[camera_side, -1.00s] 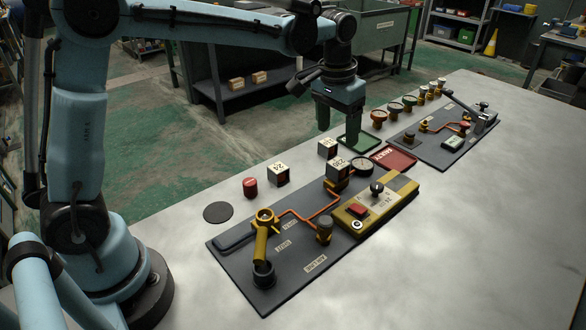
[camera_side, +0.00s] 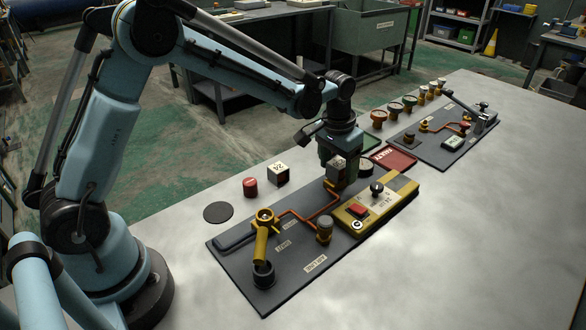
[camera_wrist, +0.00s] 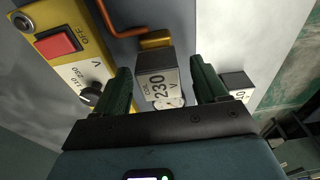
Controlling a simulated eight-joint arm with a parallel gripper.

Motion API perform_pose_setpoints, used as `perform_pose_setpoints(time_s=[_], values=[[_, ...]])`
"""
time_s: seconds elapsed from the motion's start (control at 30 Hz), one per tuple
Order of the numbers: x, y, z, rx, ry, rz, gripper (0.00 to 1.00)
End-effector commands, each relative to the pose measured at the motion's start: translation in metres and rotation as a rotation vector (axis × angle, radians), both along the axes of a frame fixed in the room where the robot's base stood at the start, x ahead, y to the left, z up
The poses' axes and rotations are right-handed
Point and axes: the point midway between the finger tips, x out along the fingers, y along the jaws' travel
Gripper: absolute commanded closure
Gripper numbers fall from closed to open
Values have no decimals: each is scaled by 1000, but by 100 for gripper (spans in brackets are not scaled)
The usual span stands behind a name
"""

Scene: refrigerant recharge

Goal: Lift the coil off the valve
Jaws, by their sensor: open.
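The coil is a grey block marked 230 V (camera_side: 336,168), seated on the brass valve (camera_side: 331,187) on the dark panel. In the wrist view the coil (camera_wrist: 157,75) stands between the two green fingers of my gripper (camera_wrist: 160,70), with a gap visible on each side. The valve's brass body (camera_wrist: 155,41) shows just beyond it.
A yellow control box (camera_side: 376,203) with a red switch and knob stands close to the right of the coil. A second block (camera_wrist: 238,84) is just outside one finger. A red tray (camera_side: 394,159) lies behind.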

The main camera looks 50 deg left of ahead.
Motion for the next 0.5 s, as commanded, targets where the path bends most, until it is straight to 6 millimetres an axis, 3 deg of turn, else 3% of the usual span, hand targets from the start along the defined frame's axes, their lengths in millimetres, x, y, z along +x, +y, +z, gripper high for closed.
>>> perform_pose_setpoints(time_s=[0.17, 0.5], values=[[0, 0, 0, 0, 0, 0, 31], [0, 0, 0, 0, 0, 0, 82]])
